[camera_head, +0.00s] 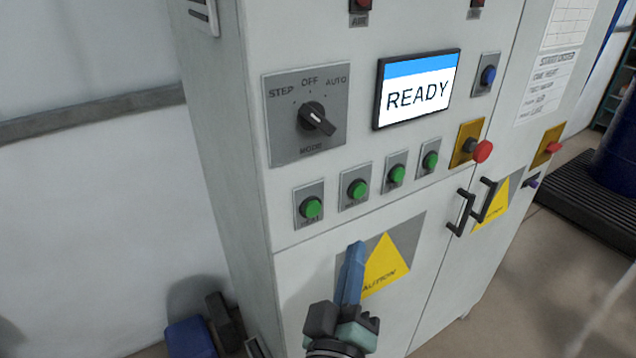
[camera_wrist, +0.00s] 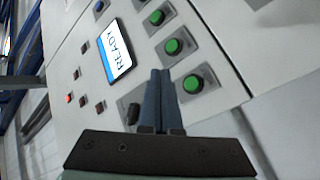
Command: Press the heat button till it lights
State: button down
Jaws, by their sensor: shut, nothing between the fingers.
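A row of several green round buttons sits on the grey cabinet front, under the screen and mode switch. In the head view they run from the leftmost button (camera_head: 312,207) to the rightmost one (camera_head: 430,161). Their small labels are too blurred to read, so I cannot tell which is heat. None shows a clear glow. My gripper (camera_head: 357,246) is shut and empty, its blue fingers pointing up, below the row and in front of the caution sign. In the wrist view the fingertips (camera_wrist: 160,74) appear just beside the nearest green button (camera_wrist: 193,84); contact is not visible.
The screen (camera_head: 418,88) reads READY. The mode switch (camera_head: 316,118) is left of it. A blue button (camera_head: 488,75) and a red emergency-stop knob (camera_head: 482,151) are to the right. Black door handles (camera_head: 461,212) stick out below. A yellow caution sign (camera_head: 388,262) is behind my gripper.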

aim_at(313, 209)
jog(key=shift+s+d+f+n+g+p, duration=0.15)
jog(key=shift+s+f+n+g+p, duration=0.1)
jog(key=shift+s+n+g+p, duration=0.1)
jog(key=shift+w, duration=0.1)
jog(key=w+a+b, duration=0.3)
jog(key=w+a, duration=0.2)
jog(key=w, duration=0.2)
dwell(0.4)
jog(key=shift+w+a, duration=0.1)
jog(key=shift+w, duration=0.05)
dwell(1.9)
jog(key=shift+w+a+b, duration=0.2)
jog(key=shift+w+b, duration=0.05)
jog(key=shift+b, duration=0.05)
